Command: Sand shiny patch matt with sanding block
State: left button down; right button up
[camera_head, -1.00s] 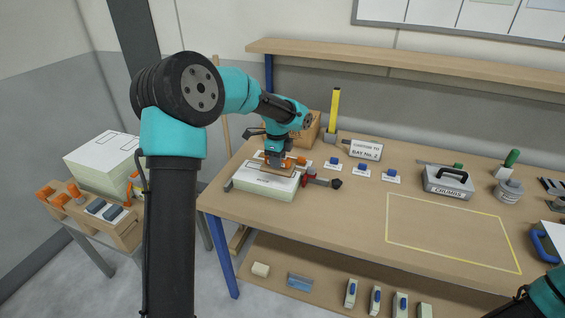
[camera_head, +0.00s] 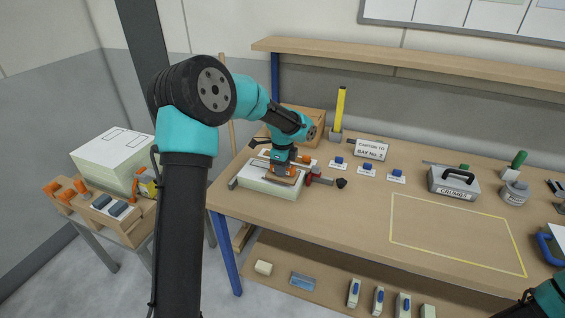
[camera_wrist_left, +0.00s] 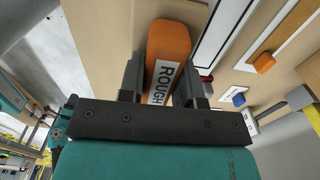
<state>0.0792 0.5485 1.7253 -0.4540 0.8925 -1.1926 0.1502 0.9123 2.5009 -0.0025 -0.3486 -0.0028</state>
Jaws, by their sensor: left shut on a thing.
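My left gripper (camera_head: 284,166) is shut on an orange sanding block (camera_wrist_left: 168,50), whose white label reads "ROUGH" in the left wrist view. In the head view the gripper points down over a pale panel (camera_head: 252,182) at the left end of the bench. The block sits low over the panel's right part; I cannot tell whether it touches. The gripper and block hide much of the panel, and I cannot make out the shiny patch.
A red clamp (camera_head: 314,175) is at the panel's right edge. Small blue-topped blocks on cards (camera_head: 367,170), a grey "CRUMBS" box (camera_head: 453,183) and a yellow upright bar (camera_head: 340,108) stand behind. The yellow-outlined bench area (camera_head: 455,233) is clear. A trolley (camera_head: 120,228) with a panel stack stands left.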

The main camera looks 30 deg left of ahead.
aim_at(291, 174)
pick_arm(q)
jog(key=shift+f, duration=0.85)
jog(key=shift+f, duration=0.6)
jog(key=shift+w+d+r, duration=0.1)
jog(key=shift+w+d, duration=0.05)
jog(key=shift+d, duration=0.65)
jog(key=shift+w+d+r, duration=0.1)
jog(key=shift+w+d, duration=0.05)
jog(key=shift+d, duration=0.65)
jog(key=shift+s+a+f, duration=0.1)
jog(key=shift+s+a, duration=0.05)
jog(key=shift+a, duration=0.7)
jog(key=shift+s+a+f, duration=0.1)
jog(key=shift+s+a, duration=0.05)
jog(key=shift+a, duration=0.65)
jog(key=shift+r, duration=0.2)
